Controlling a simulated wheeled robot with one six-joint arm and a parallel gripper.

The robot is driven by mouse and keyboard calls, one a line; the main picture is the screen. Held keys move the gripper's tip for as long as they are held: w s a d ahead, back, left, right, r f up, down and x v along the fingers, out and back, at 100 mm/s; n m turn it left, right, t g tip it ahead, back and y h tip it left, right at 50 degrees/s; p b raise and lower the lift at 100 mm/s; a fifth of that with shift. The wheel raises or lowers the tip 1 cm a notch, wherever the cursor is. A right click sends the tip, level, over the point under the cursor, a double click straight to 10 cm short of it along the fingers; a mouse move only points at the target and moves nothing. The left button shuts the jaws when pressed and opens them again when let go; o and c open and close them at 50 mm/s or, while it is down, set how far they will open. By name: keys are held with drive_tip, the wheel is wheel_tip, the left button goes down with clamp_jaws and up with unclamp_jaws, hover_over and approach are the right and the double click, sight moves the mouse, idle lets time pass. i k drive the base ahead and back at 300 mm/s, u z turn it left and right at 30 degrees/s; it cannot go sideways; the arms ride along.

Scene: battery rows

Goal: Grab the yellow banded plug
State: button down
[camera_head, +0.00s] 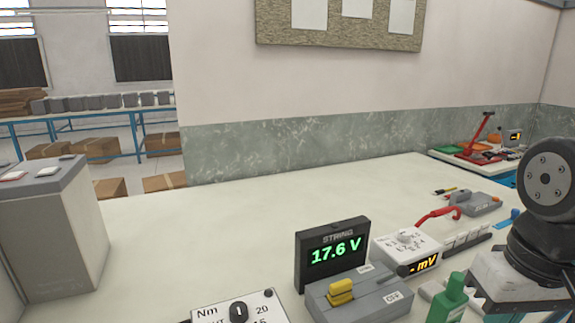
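I cannot make out with certainty a plug with a yellow band. A small dark item with yellow and red parts (445,191) lies at the back right of the bench, too small to tell what it is. A grey box (358,298) at the front carries a yellow block (340,290) on top, which looks like a handle, and a label reading OFF. Dark joints of my arm fill the right edge. My gripper is out of view.
A display reading 17.6 V (334,252) stands behind the grey box. A white meter (405,247), a red curved lead (437,214), a green bottle (447,300) and a dial box (262,306) crowd the front right. A large grey battery (50,230) stands left. The bench (200,240) between is clear.

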sight(339, 293)
drive_tip(key=z, duration=0.05)
drive_tip(key=k, duration=0.5)
drive_tip(key=z, duration=1.55)
drive_tip(key=k, duration=0.4)
drive_tip(key=u, duration=0.85)
drive_tip(key=i, duration=0.4)
drive_tip(key=z, duration=0.15)
